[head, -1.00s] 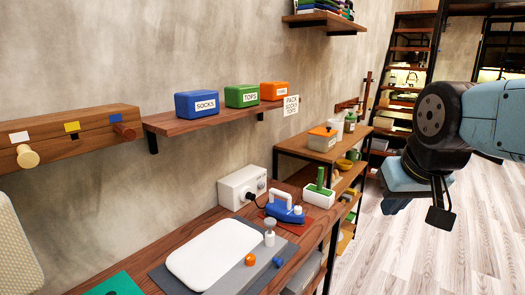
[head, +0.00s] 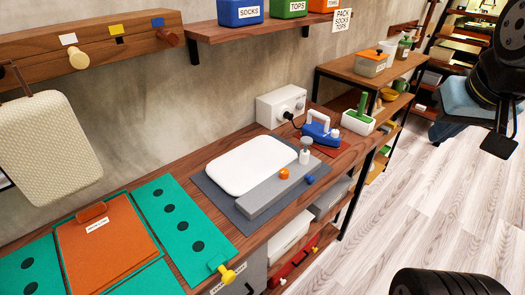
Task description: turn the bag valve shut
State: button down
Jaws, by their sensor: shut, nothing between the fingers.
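A white bag (head: 250,165) lies flat on a dark grey mat (head: 219,193) on the wooden bench, with a grey bar (head: 278,192) along its near right edge. A small orange knob (head: 284,173) and a small blue knob (head: 310,180) sit at the bar, and a grey-white plunger-like part (head: 305,152) stands upright at its far end. I cannot tell for certain which of these is the bag valve. My gripper (head: 440,132) is at the far right, shut and empty, over the floor and well apart from the bag. Its fingertips are small and dark in this view.
A blue iron (head: 321,133) and a white socket box (head: 281,105) stand behind the bag. A green mat (head: 184,217) with an orange board (head: 103,246) lies to the left. A beige padded bag (head: 45,150) hangs at the left.

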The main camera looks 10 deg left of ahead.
aim_at(284, 173)
jog(key=k, duration=1)
jog(key=u, duration=0.7)
jog(key=i, duration=0.75)
jog(key=z, duration=0.15)
